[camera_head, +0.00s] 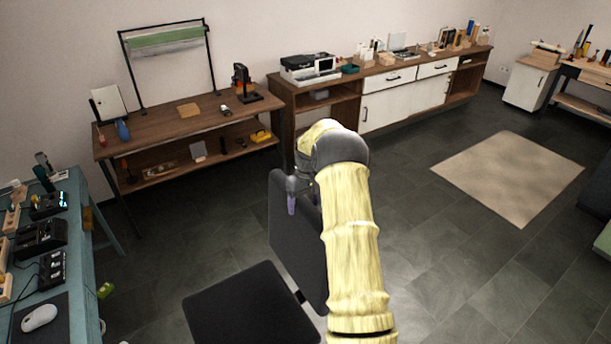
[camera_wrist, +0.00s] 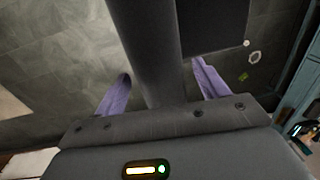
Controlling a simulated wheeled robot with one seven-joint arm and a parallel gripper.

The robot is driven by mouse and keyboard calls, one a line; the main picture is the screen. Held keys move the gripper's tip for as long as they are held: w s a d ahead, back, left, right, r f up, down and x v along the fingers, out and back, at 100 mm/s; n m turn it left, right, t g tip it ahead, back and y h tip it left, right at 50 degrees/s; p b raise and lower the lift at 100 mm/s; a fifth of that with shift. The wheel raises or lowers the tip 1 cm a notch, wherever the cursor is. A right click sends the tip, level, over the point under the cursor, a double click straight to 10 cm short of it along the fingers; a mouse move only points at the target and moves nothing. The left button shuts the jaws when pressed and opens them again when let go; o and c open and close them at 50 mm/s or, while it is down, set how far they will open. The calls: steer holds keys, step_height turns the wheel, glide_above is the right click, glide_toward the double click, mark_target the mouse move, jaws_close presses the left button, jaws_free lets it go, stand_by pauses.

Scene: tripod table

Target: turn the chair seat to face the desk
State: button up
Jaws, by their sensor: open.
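The chair has a dark flat seat (camera_head: 240,305) at the bottom of the head view and an upright dark backrest (camera_head: 290,240) on its right. The seat extends from the backrest toward the lower left, on the side of the teal desk (camera_head: 80,215). My gripper (camera_head: 292,198) is at the upper part of the backrest. In the wrist view, its purple fingers (camera_wrist: 161,70) are apart, with the backrest (camera_wrist: 150,45) seen edge-on between them. I see no clear contact. The seat (camera_wrist: 215,25) shows beyond. The chair's base is hidden.
The teal desk bears a white mouse (camera_head: 39,318) and several devices. A wooden workbench (camera_head: 160,130) and a long cabinet (camera_head: 400,105) stand along the back wall. A beige rug (camera_head: 510,175) lies at the right. Dark floor is open between the chair and the workbench.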

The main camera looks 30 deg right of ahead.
step_height(320, 180, up, 14)
steer(key=d+b, duration=0.1)
steer(key=b, duration=0.1)
steer(key=shift+w, duration=0.2)
stand_by(0.3)
steer(key=s+a+t+h, duration=0.1)
steer(key=s+a, duration=0.9)
steer(key=a, duration=0.3)
steer(key=s+a+f+t, duration=0.1)
steer(key=s+a+f, duration=0.1)
steer(key=s, duration=0.7)
steer(key=s+a+f+m, duration=0.1)
steer(key=s+a, duration=0.4)
steer(key=s, duration=0.5)
steer(key=shift+s+a+f+t, duration=0.3)
steer(key=shift+f+t, duration=0.1)
steer(key=shift+f, duration=0.3)
